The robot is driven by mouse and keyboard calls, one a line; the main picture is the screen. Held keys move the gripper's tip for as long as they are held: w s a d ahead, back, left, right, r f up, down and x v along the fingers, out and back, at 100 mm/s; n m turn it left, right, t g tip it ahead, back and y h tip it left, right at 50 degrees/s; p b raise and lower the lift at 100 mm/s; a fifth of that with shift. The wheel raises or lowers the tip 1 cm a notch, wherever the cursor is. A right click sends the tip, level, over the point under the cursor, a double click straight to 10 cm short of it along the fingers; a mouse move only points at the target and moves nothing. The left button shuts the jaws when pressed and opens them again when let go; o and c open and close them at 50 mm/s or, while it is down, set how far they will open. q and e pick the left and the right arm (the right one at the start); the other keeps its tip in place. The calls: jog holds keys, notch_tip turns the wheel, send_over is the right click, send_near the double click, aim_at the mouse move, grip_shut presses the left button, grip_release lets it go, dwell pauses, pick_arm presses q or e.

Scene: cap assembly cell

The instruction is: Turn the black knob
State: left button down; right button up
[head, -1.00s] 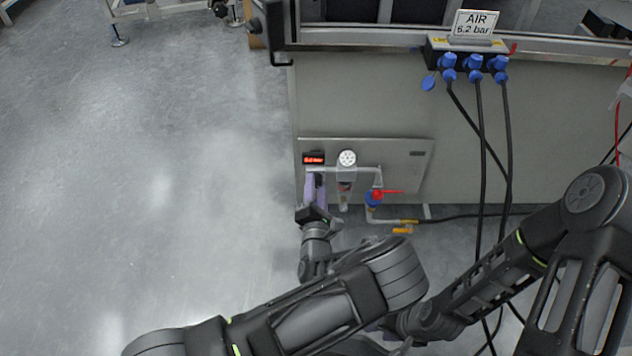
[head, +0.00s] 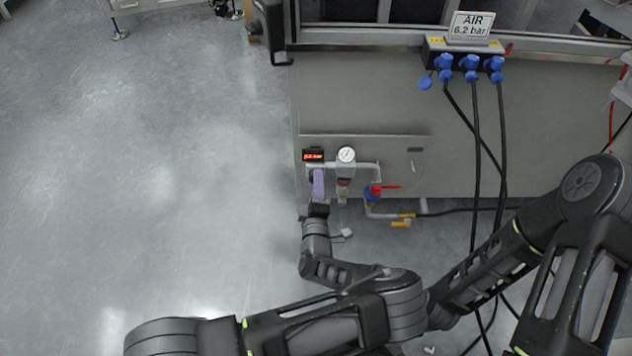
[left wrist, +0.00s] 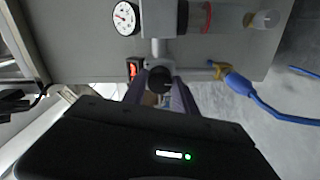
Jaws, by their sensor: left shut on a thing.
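The black knob (left wrist: 159,79) shows in the left wrist view as a round dark knob on the grey pipework, just below the pressure gauge (left wrist: 125,18). My left gripper (left wrist: 160,92) has its two purple fingers on either side of the knob and is shut on it. In the head view my left gripper (head: 318,184) reaches up to the left end of the air unit. There the gripper hides the knob. My right arm shows at the right, but its gripper is not visible.
A small red-lit display (head: 313,155) and the round white gauge (head: 347,155) sit above the gripper. A blue valve with a red lever (head: 374,192) stands to the right. Black cables (head: 476,150) hang from blue plugs. Open floor (head: 150,190) lies to the left.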

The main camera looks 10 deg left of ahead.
pick_arm(q)
jog(key=shift+m, duration=0.9)
jog(key=c, duration=1)
grip_release()
jog(key=shift+o, duration=0.2)
jog(key=p+v, duration=0.2)
jog(key=v, duration=0.6)
jog(key=shift+w+a, duration=0.1)
